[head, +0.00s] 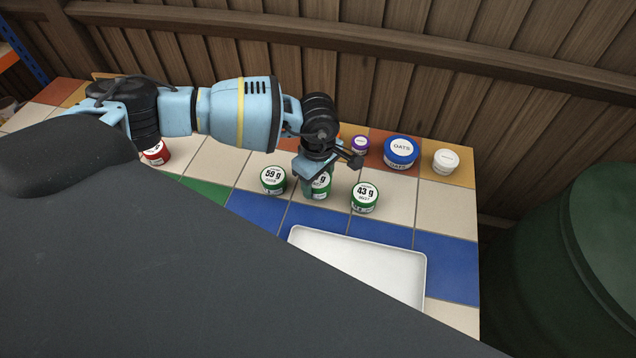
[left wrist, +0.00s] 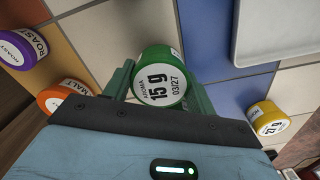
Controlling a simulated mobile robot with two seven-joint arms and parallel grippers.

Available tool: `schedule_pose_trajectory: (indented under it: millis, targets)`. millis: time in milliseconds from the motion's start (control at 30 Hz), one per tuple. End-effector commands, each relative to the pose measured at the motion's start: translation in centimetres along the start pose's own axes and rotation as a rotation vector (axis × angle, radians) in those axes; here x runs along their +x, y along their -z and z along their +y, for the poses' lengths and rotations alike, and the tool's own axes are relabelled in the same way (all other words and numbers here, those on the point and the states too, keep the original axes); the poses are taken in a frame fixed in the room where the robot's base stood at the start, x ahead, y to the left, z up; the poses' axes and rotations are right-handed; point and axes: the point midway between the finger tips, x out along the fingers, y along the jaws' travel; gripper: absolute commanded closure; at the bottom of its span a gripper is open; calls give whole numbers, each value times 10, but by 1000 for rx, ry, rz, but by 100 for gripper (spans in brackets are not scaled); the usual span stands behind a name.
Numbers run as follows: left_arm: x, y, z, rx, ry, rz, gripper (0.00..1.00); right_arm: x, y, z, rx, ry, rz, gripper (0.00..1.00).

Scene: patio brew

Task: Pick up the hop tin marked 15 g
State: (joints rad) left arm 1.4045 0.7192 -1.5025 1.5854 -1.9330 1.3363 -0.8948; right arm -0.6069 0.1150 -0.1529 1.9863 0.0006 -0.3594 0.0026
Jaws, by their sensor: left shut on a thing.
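The hop tin marked 15 g (left wrist: 160,76) is green with a white lid label reading AROMA, 15 g and 03/27. It sits between the two fingers of my left gripper (left wrist: 159,92), which is shut on it. In the head view the same tin (head: 320,188) is partly hidden under my left gripper (head: 322,178), and only the "g" of its label shows. I cannot tell whether it touches the tiles. A green tin marked 59 g (head: 273,180) stands to its left and a green tin marked 43 g (head: 365,197) to its right. My right gripper is not in view.
A white tray (head: 360,262) lies in front of the green tins. Behind stand a purple tin (head: 360,145), a blue OATS tin (head: 400,152) and a white tin (head: 446,161). A red tin (head: 156,153) is at left. The left wrist view shows a yellow tin (left wrist: 268,120).

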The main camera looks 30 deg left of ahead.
Motion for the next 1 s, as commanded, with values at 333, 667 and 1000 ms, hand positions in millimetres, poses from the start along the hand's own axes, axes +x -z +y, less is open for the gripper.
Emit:
schedule_pose_trajectory:
  millis: [333, 667, 1000]
  targets:
    - [-20, -5, -44, 1, 0, -1, 66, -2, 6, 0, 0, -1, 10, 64]
    - [-25, -13, -107, 1, 1, 0, 66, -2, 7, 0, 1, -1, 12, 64]
    - [-28, -19, -149, 0, 1, 0, 66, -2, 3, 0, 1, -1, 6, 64]
